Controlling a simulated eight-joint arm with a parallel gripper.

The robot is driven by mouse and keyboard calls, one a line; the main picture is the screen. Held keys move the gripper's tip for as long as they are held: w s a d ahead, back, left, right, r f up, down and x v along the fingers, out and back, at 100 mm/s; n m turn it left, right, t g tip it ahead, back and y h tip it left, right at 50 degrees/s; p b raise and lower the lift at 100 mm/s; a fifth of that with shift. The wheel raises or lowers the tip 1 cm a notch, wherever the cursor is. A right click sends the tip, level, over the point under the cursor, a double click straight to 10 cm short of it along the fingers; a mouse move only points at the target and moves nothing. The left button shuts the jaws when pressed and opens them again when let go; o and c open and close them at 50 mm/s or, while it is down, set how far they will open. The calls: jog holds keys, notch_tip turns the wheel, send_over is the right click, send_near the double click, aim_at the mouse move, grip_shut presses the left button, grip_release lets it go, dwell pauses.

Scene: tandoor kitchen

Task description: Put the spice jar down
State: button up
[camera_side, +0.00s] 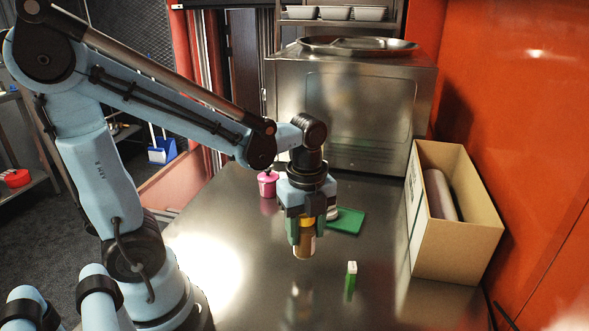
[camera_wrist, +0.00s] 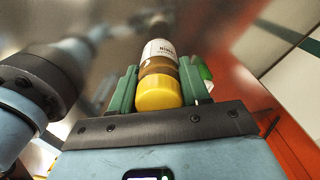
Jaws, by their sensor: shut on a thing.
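The spice jar (camera_side: 304,243) has brown contents and a yellow lid and hangs upright below my gripper (camera_side: 304,228). Its reflection shows on the steel counter (camera_side: 235,240) beneath it, with a gap that suggests the jar is held above the surface. In the wrist view the jar (camera_wrist: 160,72) shows its yellow lid towards the camera and a white label further off. The green fingers of my gripper (camera_wrist: 156,88) are shut on the jar, one on each side.
A green-and-white small item (camera_side: 350,282) stands to the jar's right. A green mat (camera_side: 346,221) lies behind, with a pale item partly hidden by my gripper. A pink pot (camera_side: 267,184) stands behind left. An open cardboard box (camera_side: 457,246) stands right. The counter's front middle is clear.

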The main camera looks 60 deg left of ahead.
aim_at(305, 244)
jog(key=shift+a+f, duration=0.1)
jog(key=shift+f, duration=2)
jog(key=shift+f, duration=0.1)
jog(key=o, duration=1.1)
jog(key=shift+o, duration=0.2)
